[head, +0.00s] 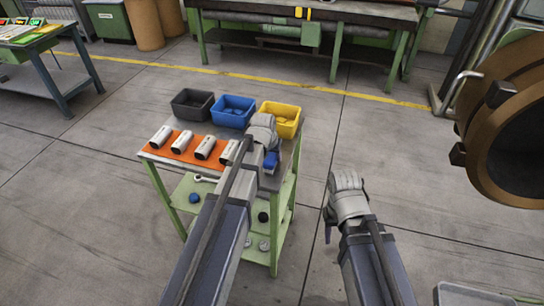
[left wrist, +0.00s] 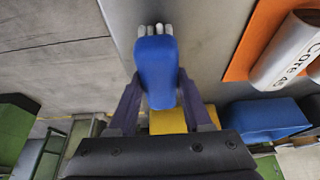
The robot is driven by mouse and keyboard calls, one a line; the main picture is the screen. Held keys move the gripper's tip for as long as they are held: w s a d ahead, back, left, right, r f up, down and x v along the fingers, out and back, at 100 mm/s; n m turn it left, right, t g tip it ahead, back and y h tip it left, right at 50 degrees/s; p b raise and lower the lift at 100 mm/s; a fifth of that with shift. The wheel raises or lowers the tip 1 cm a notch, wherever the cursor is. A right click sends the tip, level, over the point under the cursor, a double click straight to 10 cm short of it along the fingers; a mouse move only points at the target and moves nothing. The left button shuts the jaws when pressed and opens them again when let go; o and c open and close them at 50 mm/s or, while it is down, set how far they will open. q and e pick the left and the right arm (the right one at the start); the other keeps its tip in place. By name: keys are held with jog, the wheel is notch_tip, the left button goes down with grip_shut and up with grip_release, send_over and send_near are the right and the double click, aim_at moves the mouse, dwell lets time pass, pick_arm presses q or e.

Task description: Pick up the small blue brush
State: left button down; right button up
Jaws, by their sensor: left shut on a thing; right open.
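The small blue brush (left wrist: 157,70) is between the two dark fingers of my left gripper (left wrist: 160,100), with its pale bristles pointing away from my wrist. In the head view the blue brush (head: 271,160) shows at the right end of the small green cart's grey top (head: 272,182), beside my left wrist. My left gripper is shut on it; I cannot tell whether the brush touches the top. My right gripper (head: 329,222) is open over the floor, right of the cart; its fingers are mostly hidden.
An orange mat (head: 160,152) on the cart holds several white cylinders (head: 182,141). Behind them stand a dark grey bin (head: 192,105), a blue bin (head: 233,111) and a yellow bin (head: 287,112). A wrench (head: 205,179) and small parts lie on the lower shelf.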

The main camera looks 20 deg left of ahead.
aim_at(272, 154)
pick_arm(q)
notch_tip(272, 154, up, 10)
jog(key=p, duration=0.9)
jog(key=shift+f, duration=0.2)
jog(key=c, duration=1)
grip_release()
jog(key=c, duration=0.5)
jog(key=shift+f, duration=0.1)
